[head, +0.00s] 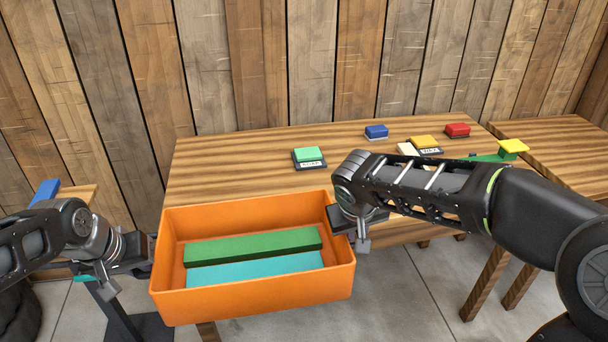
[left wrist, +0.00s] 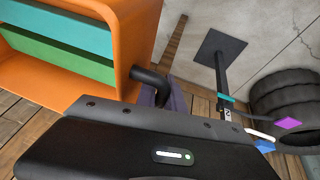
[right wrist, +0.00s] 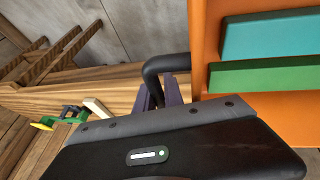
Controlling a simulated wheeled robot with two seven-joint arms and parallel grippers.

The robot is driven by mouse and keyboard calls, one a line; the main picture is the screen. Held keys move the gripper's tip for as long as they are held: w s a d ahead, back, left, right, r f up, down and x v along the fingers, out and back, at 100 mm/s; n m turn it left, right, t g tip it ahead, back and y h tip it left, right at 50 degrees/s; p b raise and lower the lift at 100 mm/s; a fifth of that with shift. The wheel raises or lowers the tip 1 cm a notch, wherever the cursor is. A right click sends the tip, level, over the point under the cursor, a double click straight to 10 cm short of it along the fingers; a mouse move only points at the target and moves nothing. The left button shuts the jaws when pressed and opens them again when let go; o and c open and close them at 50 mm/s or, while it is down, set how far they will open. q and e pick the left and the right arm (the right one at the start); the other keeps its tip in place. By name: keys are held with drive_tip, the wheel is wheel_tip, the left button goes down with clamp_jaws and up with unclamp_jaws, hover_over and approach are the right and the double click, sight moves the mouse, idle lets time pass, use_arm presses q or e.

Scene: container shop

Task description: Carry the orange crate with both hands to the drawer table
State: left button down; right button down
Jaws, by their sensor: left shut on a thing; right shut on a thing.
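The orange crate (head: 255,301) is held up in front of the wooden table (head: 230,155), overlapping its front edge in the head view. A green bar (head: 255,246) and a turquoise bar (head: 255,270) lie side by side inside it. My left gripper (head: 148,262) is shut on the crate's left end. My right gripper (head: 340,226) is shut on its right end. The crate wall also shows in the left wrist view (left wrist: 135,45) and in the right wrist view (right wrist: 199,50). The fingertips are partly hidden in both wrist views. No drawer can be made out.
On the table stand a green block on a labelled base (head: 308,156), a blue block (head: 376,132), a yellow block (head: 424,142) and a red block (head: 457,130). A second table (head: 560,150) is at right. Black tyres (left wrist: 285,105) stand on the floor.

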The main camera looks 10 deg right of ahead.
drive_tip(key=shift+a+f+b, duration=0.1)
drive_tip(key=shift+f+b, duration=1.7)
drive_tip(key=shift+f, duration=0.5)
drive_tip(key=shift+r, duration=0.1)
